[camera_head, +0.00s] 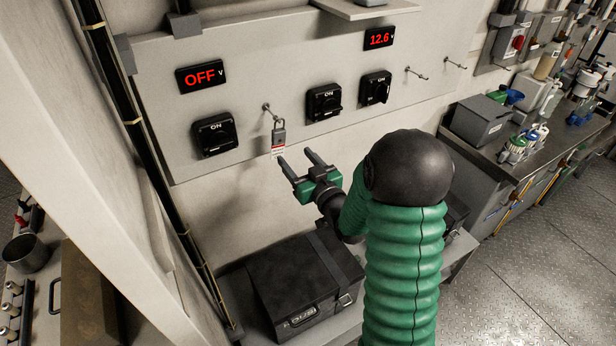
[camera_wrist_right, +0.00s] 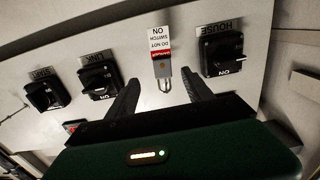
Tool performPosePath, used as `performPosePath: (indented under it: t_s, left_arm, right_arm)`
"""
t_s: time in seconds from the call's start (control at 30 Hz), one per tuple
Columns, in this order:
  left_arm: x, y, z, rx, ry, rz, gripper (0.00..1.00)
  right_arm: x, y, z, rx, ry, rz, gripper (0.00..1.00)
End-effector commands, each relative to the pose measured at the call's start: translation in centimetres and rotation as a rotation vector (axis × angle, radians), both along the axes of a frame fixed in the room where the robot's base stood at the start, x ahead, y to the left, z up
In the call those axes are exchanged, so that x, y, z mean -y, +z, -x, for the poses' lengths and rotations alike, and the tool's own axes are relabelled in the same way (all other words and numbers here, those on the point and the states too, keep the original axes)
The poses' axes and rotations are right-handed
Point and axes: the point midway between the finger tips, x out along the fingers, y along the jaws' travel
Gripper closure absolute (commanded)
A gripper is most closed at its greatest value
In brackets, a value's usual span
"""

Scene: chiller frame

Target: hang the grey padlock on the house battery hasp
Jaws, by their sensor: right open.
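The grey padlock (camera_head: 278,133) hangs upright on a small peg hasp (camera_head: 267,108) on the panel, beside the leftmost ON switch (camera_head: 213,135). A red and white tag (camera_head: 278,151) hangs below it. In the right wrist view, which is upside down, the padlock (camera_wrist_right: 163,72) is beside the switch labelled HOUSE (camera_wrist_right: 222,52); its tag reads DO NOT SWITCH ON. My right gripper (camera_head: 298,161) is open and empty, a little below and in front of the padlock, apart from it. In the wrist view the padlock appears between the fingers (camera_wrist_right: 160,90). My left gripper is out of view.
Two more switches (camera_head: 323,101) and two bare pegs (camera_head: 415,73) are on the panel (camera_head: 240,50) to the right. A black battery box (camera_head: 300,285) stands below. A dark pole (camera_head: 130,120) runs along the left. A bench (camera_head: 500,165) with a grey box is at right.

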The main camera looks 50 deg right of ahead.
Motion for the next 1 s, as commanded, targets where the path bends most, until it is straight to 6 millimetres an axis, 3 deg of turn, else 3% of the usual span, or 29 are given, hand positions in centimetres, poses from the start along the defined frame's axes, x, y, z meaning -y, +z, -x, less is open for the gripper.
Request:
performPosePath:
  t_s: [0.17, 0.2, 0.4, 0.6, 0.87, 1.0]
  left_arm:
    - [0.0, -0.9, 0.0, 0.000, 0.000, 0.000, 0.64]
    - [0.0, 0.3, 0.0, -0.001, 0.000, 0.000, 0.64]
    - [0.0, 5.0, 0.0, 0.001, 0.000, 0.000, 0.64]
    - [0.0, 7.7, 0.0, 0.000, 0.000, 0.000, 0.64]
    - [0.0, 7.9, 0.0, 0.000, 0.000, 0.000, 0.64]
    - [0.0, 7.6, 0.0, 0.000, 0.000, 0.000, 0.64]
  right_arm:
    - [-1.4, 0.1, 4.0, 0.003, 0.000, 0.002, 0.41]
    - [-1.5, 0.7, 4.3, 0.000, 0.002, -0.002, 0.41]
    - [-1.8, 1.1, 5.1, -0.002, 0.010, -0.003, 0.41]
    - [-2.2, 0.9, 6.3, 0.000, 0.005, 0.000, 0.41]
    - [-2.5, 0.3, 6.6, 0.002, 0.005, 0.005, 0.41]
    - [-4.1, -1.2, 4.9, -0.104, 0.038, -0.001, 0.41]
